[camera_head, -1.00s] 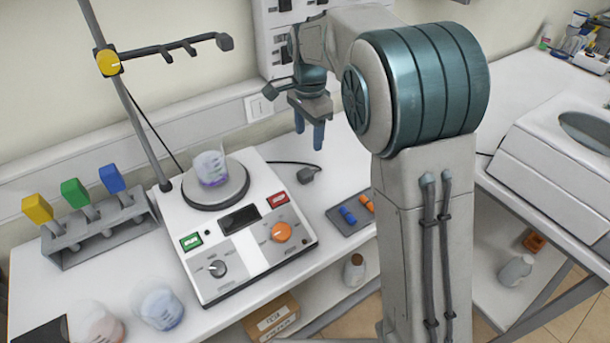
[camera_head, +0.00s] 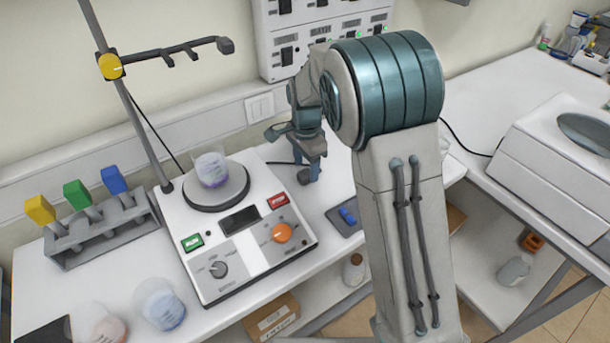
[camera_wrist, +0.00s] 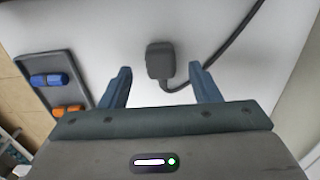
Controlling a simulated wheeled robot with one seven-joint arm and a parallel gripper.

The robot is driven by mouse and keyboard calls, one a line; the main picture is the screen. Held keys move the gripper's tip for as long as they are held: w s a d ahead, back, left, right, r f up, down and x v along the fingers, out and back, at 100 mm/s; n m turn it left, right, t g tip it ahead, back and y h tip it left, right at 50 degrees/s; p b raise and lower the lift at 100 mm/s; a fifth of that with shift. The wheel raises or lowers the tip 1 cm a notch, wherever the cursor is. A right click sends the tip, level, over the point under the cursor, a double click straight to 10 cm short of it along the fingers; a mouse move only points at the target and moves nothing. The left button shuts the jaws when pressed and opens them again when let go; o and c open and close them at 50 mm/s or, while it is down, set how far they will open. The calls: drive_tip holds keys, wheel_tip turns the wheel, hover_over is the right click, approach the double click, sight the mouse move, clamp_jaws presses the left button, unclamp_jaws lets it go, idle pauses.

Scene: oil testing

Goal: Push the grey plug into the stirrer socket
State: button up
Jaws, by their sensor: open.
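The grey plug (camera_wrist: 160,60) lies on the white bench with its cable (camera_wrist: 232,45) curving away to the upper right in the wrist view. In the head view the plug (camera_head: 303,177) shows just behind the stirrer's right back corner, partly covered by my gripper (camera_head: 313,172). In the wrist view my gripper (camera_wrist: 160,88) is open and empty, its blue fingers on either side of the plug's line, with the plug slightly beyond the fingertips. The stirrer (camera_head: 236,235) is a white box with a beaker (camera_head: 211,169) on its plate. I cannot tell which socket is the stirrer's.
A wall panel (camera_head: 322,32) with switches and green lights is above the bench. A small tray (camera_wrist: 52,68) with blue and orange pieces lies beside my gripper. A rack (camera_head: 100,228) and beakers stand on the left. A tall stand rises behind the stirrer.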

sight(305, 177)
drive_tip(key=shift+f, duration=1.45)
drive_tip(key=c, duration=1)
drive_tip(key=shift+a+r, duration=0.1)
